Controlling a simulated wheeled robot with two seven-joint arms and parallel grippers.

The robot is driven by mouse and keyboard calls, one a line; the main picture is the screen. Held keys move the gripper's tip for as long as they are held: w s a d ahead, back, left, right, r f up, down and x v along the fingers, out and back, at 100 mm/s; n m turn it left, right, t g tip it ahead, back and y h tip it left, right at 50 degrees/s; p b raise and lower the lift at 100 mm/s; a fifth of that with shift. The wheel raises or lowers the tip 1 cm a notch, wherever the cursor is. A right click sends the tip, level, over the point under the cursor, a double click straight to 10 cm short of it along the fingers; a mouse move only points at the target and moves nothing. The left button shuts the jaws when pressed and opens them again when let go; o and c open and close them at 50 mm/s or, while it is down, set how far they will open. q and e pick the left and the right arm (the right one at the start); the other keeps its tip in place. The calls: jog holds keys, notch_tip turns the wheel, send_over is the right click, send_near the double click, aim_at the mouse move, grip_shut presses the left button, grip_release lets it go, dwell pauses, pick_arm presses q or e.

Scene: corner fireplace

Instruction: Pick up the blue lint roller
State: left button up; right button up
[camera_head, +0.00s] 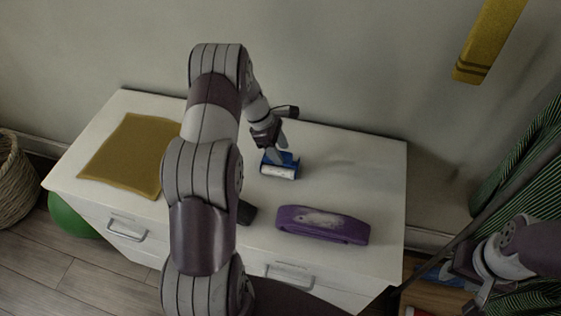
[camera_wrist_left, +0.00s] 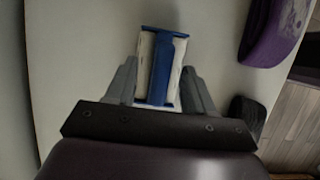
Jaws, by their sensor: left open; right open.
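The blue lint roller (camera_head: 281,171) with a white roll lies on the white dresser top, right of my left arm in the head view. In the left wrist view the lint roller (camera_wrist_left: 160,66) lies between the fingers of my left gripper (camera_wrist_left: 160,88). That gripper is open, one finger on each side of the roller with a small gap visible. In the head view my left gripper (camera_head: 276,152) points down at the roller and hides part of its far side. My right gripper (camera_head: 462,285) is at the lower right, away from the dresser; its fingers are hard to make out.
The white dresser (camera_head: 375,165) also holds a purple case-like object (camera_head: 322,224), a folded mustard cloth (camera_head: 128,155) and a dark object (camera_head: 247,212) near my left arm. A wicker basket (camera_head: 15,180) and green ball (camera_head: 72,216) stand left. Striped fabric (camera_head: 520,165) is at right.

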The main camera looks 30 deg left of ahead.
pick_arm(q)
jog(key=x, duration=0.2)
jog(key=shift+s+d+f, duration=0.15)
jog(key=shift+s+f, duration=0.05)
jog(key=shift+f, duration=0.1)
jog(key=shift+w+f, duration=0.2)
jog(key=shift+f, duration=0.1)
jog(key=shift+s, duration=0.1)
grip_shut()
jog(key=shift+r, duration=0.15)
jog(key=shift+r, duration=0.3)
jog(key=r, duration=0.2)
jog(key=d+r, duration=0.1)
jog(key=shift+d+r+b, duration=0.1)
jog(key=shift+r+b, duration=0.3)
jog(key=s+d+r+b, duration=0.1)
jog(key=s+d+r, duration=0.1)
jog(key=d+r, duration=0.4)
jog(key=d, duration=0.4)
jog(key=shift+s+r, duration=0.2)
jog(key=shift+s, duration=0.05)
jog(key=c, duration=1)
grip_release()
jog(key=shift+d, duration=0.15)
